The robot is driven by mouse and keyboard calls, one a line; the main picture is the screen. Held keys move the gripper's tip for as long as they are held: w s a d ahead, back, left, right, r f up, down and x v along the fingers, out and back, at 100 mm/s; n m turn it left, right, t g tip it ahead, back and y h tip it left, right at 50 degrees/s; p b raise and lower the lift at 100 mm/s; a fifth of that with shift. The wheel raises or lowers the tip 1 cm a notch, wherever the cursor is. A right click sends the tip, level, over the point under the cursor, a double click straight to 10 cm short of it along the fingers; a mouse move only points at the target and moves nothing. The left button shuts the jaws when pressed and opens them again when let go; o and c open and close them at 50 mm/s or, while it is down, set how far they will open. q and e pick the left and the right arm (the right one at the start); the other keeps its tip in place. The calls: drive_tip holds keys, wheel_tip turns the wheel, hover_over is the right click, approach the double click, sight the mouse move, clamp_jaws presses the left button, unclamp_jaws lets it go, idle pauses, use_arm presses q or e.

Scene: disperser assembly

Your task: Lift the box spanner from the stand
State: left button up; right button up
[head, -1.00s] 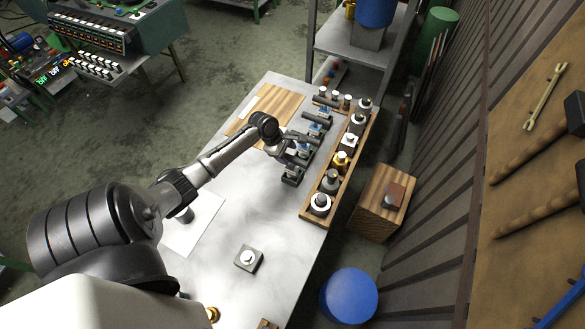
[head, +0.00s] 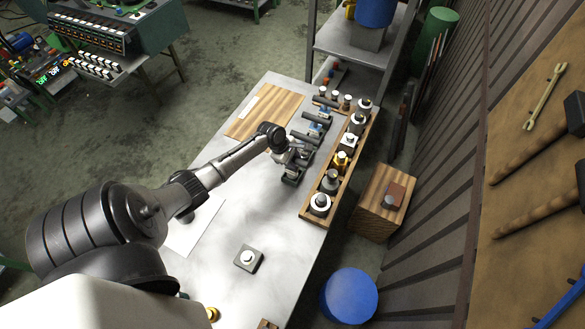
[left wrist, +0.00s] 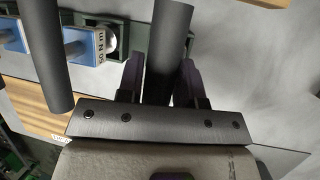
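The box spanner, most likely the dark grey cylinder (left wrist: 167,45) in the left wrist view, stands between the two fingers of my left gripper (left wrist: 161,80). Little gap shows on either side of it; I cannot tell whether the fingers press on it. In the head view my left gripper (head: 288,157) is at the row of small dark stands (head: 291,176), and the tool there is mostly hidden by it. A blue labelled block (left wrist: 85,44) sits left of the cylinder in the wrist view. My right gripper is not in view.
A second dark cylinder (left wrist: 45,50) stands close on the left in the wrist view. A wooden rack (head: 310,213) with several round parts runs along the table's right edge. A wooden board (head: 250,122) lies to the left. The table's front middle (head: 235,215) is largely clear.

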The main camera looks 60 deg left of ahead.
use_arm(q)
clamp_jaws()
drive_tip(key=shift+r, duration=0.1)
